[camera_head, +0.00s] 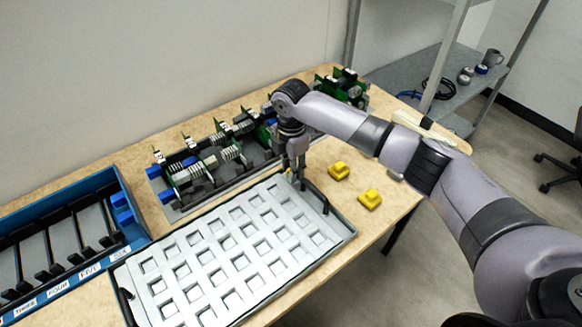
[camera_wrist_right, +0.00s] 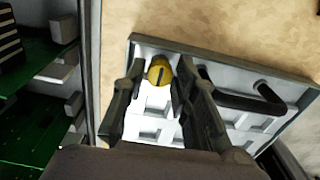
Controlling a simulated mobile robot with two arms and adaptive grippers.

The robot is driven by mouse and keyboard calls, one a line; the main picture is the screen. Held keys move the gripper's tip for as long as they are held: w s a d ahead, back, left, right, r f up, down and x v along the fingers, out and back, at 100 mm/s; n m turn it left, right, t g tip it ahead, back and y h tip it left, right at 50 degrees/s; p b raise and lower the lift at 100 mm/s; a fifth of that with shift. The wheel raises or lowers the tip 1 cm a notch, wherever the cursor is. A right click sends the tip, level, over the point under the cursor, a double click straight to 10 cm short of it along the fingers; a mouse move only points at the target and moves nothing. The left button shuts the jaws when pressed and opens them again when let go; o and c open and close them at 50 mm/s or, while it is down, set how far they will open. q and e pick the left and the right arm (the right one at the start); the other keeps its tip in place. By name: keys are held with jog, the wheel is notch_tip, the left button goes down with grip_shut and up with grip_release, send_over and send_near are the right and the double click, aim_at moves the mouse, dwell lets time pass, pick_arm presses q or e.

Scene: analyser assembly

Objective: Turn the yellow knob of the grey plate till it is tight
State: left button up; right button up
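The grey plate (camera_head: 240,262) is a light tray with rows of square openings, lying flat on the wooden table; its corner also shows in the right wrist view (camera_wrist_right: 215,75). The round yellow knob (camera_wrist_right: 159,71) with a dark slot sits at that corner. In the head view only a little yellow (camera_head: 290,176) shows below my fingers. My right gripper (camera_head: 294,172) points down over the plate's back corner. In the wrist view its fingers (camera_wrist_right: 160,90) stand apart on either side of the knob; contact with it cannot be made out. My left gripper is not in view.
A rack with green circuit boards (camera_head: 220,150) stands close behind the plate. A blue labelled box (camera_head: 130,225) is at the left. A black handle (camera_wrist_right: 240,100) rises beside the knob.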

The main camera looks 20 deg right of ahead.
grip_shut()
